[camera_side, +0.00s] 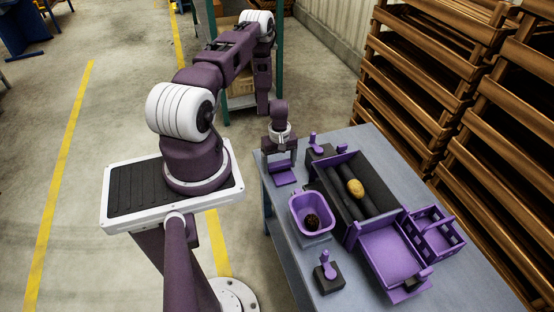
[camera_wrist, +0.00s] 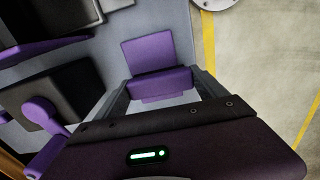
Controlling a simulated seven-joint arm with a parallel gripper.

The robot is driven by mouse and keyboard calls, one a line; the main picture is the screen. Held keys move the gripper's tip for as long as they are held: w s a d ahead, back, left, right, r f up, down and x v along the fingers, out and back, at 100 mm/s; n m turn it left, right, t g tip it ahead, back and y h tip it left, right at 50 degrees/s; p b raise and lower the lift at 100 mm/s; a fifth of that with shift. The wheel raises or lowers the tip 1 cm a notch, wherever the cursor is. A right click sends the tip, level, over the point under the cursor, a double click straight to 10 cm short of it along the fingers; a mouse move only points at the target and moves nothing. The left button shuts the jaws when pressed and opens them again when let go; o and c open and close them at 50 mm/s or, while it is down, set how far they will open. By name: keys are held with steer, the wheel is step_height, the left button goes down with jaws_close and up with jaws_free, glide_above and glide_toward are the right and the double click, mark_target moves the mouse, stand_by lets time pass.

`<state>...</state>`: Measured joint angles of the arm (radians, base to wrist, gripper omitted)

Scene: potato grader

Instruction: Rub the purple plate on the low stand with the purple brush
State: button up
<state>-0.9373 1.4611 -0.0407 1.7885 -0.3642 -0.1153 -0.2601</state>
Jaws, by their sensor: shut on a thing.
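The flat square purple plate (camera_wrist: 146,52) lies just beyond the brush in the wrist view. In the side view the plate (camera_side: 284,178) is just below my gripper. The low stand under the plate is hidden. I cannot tell whether the brush touches the plate.
A purple bin (camera_side: 297,205) with a dark potato (camera_side: 312,221) stands nearby. Beyond it is a dark roller bed with a tan potato (camera_side: 355,188). Purple knobs stand on dark blocks (camera_side: 319,154) and (camera_side: 328,279). A purple tray (camera_side: 388,254) and crate (camera_side: 449,241) stand right.

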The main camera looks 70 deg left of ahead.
mark_target(285, 182)
steer(key=shift+d, duration=2.75)
steer(key=shift+d+r, duration=0.1)
steer(key=shift+d, duration=0.1)
step_height(285, 182, up, 8)
